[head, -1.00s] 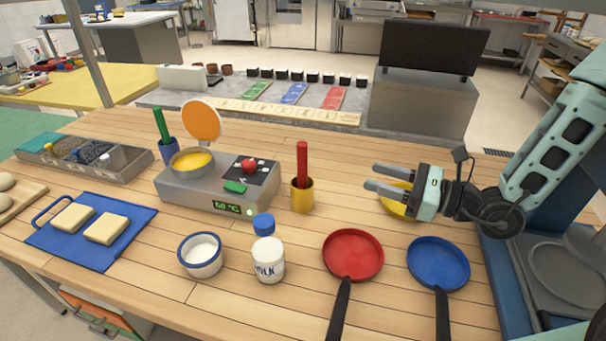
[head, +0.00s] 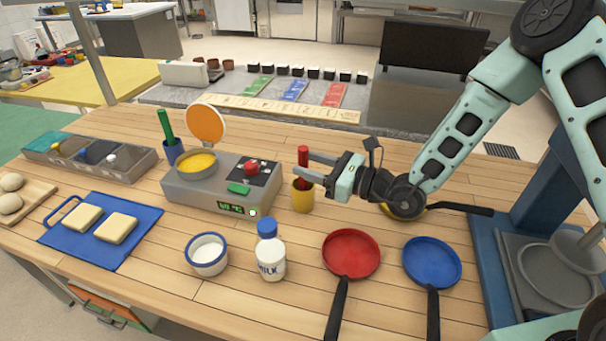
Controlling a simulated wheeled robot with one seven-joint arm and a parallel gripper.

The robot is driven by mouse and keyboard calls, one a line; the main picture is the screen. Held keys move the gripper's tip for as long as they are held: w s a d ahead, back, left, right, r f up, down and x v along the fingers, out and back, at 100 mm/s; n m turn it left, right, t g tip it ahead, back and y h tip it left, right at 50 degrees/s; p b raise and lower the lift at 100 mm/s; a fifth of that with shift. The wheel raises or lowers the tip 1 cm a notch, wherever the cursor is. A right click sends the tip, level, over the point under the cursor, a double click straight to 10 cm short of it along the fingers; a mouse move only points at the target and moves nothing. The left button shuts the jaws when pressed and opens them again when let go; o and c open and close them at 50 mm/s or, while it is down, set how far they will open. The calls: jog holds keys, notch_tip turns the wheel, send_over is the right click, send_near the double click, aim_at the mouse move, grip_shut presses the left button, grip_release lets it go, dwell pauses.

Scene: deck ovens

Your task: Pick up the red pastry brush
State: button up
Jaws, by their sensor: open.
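The red pastry brush (head: 303,153) stands upright in a yellow cup (head: 303,198) to the right of the grey heating unit. Only its red handle shows, and the lower end is hidden in the cup. My gripper (head: 305,166) is level with the handle, just above the cup rim, coming from the right. Its two fingers point left and are apart, and the handle appears between or right beside them. I cannot tell whether either finger touches it.
A heating unit (head: 212,197) with an orange-lidded pot stands left of the cup. In front are a milk bottle (head: 270,255), a white bowl (head: 207,255), a red pan (head: 351,254) and a blue pan (head: 432,263). A green-handled tool (head: 165,126) stands in a blue cup.

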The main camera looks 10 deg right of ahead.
jog(key=shift+x, duration=1.1)
grip_shut()
jog(key=shift+r+b, duration=0.55)
jog(key=shift+r, duration=4.45)
